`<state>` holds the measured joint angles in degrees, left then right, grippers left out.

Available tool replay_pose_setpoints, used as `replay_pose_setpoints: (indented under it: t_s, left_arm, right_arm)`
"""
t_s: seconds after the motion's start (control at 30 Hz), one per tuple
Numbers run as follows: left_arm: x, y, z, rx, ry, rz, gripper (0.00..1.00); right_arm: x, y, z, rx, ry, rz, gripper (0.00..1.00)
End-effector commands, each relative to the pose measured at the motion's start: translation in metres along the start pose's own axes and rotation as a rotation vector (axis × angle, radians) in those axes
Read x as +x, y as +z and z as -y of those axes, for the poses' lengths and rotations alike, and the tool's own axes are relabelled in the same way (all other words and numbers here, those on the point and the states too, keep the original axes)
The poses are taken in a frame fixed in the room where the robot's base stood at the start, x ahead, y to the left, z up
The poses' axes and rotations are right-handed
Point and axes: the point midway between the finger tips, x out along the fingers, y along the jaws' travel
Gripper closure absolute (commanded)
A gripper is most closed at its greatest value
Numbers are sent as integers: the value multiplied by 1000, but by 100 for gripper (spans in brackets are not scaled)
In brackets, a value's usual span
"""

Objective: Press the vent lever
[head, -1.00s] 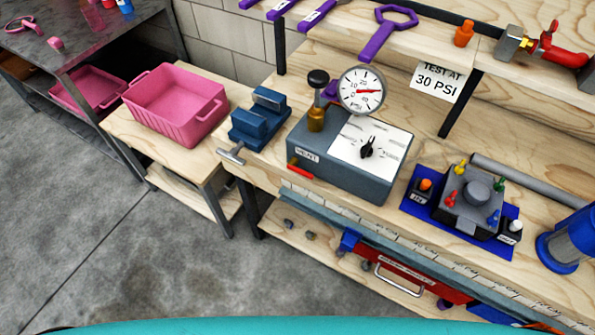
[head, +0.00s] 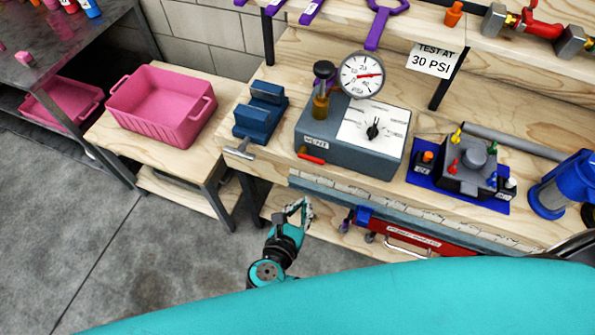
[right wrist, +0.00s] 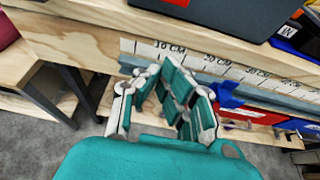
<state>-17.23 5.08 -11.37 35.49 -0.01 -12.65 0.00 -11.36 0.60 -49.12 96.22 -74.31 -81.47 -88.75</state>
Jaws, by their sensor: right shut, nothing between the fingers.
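The vent lever (head: 311,158) is a small red-orange bar low on the front of the grey test box (head: 352,165), just below the VENT label. In the right wrist view the lever (right wrist: 178,3) shows at the top edge, partly cut off. My right gripper (head: 300,205) is below and in front of the bench edge, lower than the lever and apart from it. In the right wrist view my right gripper (right wrist: 165,95) shows its teal and grey fingers shut with nothing held. My left gripper is not in view.
A blue vise (head: 260,112) with a grey handle stands left of the box. A ruler strip (head: 400,212) runs along the bench front. A pressure gauge (head: 362,75) tops the box. A pink bin (head: 160,105) stands on the side table. Open floor lies at lower left.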

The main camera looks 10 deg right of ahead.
Motion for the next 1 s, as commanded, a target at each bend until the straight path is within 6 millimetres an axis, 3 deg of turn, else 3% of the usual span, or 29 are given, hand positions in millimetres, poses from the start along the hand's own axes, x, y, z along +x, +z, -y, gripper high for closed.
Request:
replay_pose_setpoints:
  t_s: [0.03,0.17,0.57,0.73,1.0]
  left_arm:
    - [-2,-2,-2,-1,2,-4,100]
    - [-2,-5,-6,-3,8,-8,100]
    - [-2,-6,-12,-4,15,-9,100]
    - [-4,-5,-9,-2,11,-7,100]
    - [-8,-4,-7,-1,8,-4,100]
  right_arm:
    - [-8,16,-2,-15,-5,32,100]
    - [-17,34,-2,-42,-20,76,100]
    - [-15,37,-1,-47,-22,82,100]
    - [4,39,-1,-47,-23,84,100]
    - [54,43,0,-48,-22,84,100]
